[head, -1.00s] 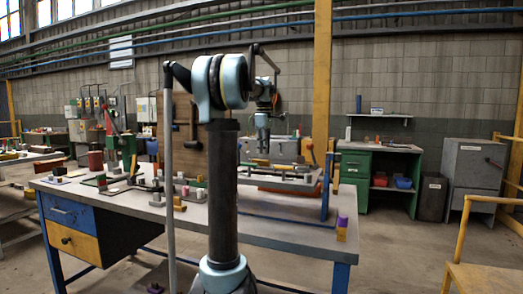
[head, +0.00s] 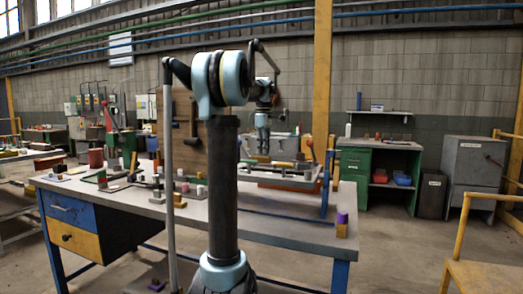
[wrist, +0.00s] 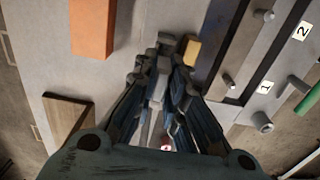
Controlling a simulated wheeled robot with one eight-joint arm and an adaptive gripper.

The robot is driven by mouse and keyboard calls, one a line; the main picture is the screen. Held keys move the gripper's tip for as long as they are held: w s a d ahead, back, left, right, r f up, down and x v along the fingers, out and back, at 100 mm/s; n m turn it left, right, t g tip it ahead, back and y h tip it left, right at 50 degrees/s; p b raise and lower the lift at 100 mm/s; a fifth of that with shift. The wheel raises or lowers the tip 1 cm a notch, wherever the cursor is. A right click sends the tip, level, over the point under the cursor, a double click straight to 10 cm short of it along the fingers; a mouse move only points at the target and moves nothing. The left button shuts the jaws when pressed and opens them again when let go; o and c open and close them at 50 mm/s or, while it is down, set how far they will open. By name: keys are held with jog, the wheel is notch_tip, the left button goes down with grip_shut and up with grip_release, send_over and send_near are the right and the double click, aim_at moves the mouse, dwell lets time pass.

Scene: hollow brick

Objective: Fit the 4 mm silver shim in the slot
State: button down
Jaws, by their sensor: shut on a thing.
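My gripper (wrist: 165,72) points down over the bench in the wrist view, its fingers closed on a narrow grey piece (wrist: 158,85) that looks like the silver shim. The fingers hide much of it, and I cannot read its thickness. In the head view my gripper (head: 263,150) is small, beyond my own arm, above the back of the bench. A dark slotted strip (wrist: 238,50) with labels 1 and 2 lies to the right of the fingers in the wrist view. I cannot tell which slot the shim belongs to, and the shim looks apart from the strip.
A yellow block (wrist: 192,52) lies close beside the fingertips. An orange brick (wrist: 92,28) and a brown wooden block (wrist: 68,112) lie to the left. Grey pegs (wrist: 262,122) and a green cylinder (wrist: 305,103) stand to the right. Bare bench lies between brick and wood.

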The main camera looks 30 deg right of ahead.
jog(key=shift+f, duration=0.1)
jog(key=c, duration=1.6)
grip_release()
jog(key=shift+o, duration=0.2)
notch_tip(320, 180, up, 12)
